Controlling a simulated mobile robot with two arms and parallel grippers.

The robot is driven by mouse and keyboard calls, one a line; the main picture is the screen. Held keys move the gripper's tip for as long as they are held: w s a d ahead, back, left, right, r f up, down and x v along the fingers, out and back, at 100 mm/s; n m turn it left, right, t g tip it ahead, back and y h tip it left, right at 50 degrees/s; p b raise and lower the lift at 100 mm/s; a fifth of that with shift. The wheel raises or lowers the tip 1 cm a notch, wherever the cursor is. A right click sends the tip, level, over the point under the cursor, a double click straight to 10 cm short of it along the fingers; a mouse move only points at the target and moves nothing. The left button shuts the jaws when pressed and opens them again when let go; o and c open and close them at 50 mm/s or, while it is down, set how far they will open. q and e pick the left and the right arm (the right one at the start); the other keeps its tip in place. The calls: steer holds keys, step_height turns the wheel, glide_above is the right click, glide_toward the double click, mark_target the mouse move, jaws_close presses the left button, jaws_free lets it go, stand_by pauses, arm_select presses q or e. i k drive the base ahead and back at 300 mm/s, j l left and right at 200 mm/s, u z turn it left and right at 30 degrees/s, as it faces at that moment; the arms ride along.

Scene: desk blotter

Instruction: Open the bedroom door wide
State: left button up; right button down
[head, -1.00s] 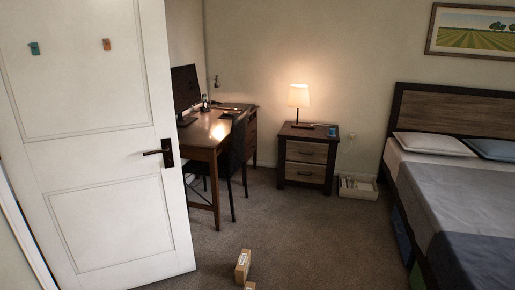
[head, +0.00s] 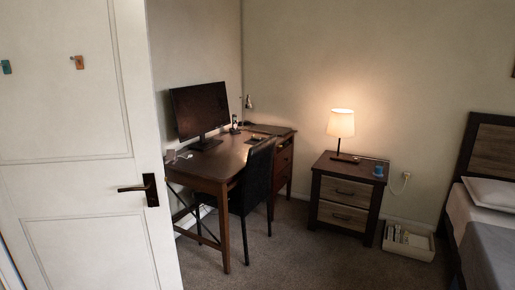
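The white panelled bedroom door (head: 85,195) stands ajar at the left of the head view, swung into the room. Its dark lever handle (head: 133,188) sits on a dark plate near the door's free edge. The gap to the right of that edge shows the bedroom. The hinge side of the door is mostly out of frame. Neither of my grippers is in view, and nothing is seen touching the door or handle.
A wooden desk (head: 215,167) with a monitor (head: 199,109) and a dark chair (head: 253,185) stands beyond the door's edge. A nightstand (head: 346,197) with a lit lamp (head: 341,124), a white tray (head: 409,242) and the bed (head: 492,210) are farther right. Carpet (head: 300,262) is clear in front.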

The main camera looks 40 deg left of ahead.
mark_target(79, 123)
steer(key=i+u, duration=0.35)
steer(key=i, duration=0.2)
steer(key=i+l+u, duration=0.1)
steer(key=i+u, duration=0.25)
steer(key=i, duration=0.2)
steer(key=i+l+u, duration=0.35)
steer(key=i, duration=0.2)
steer(key=j, duration=0.05)
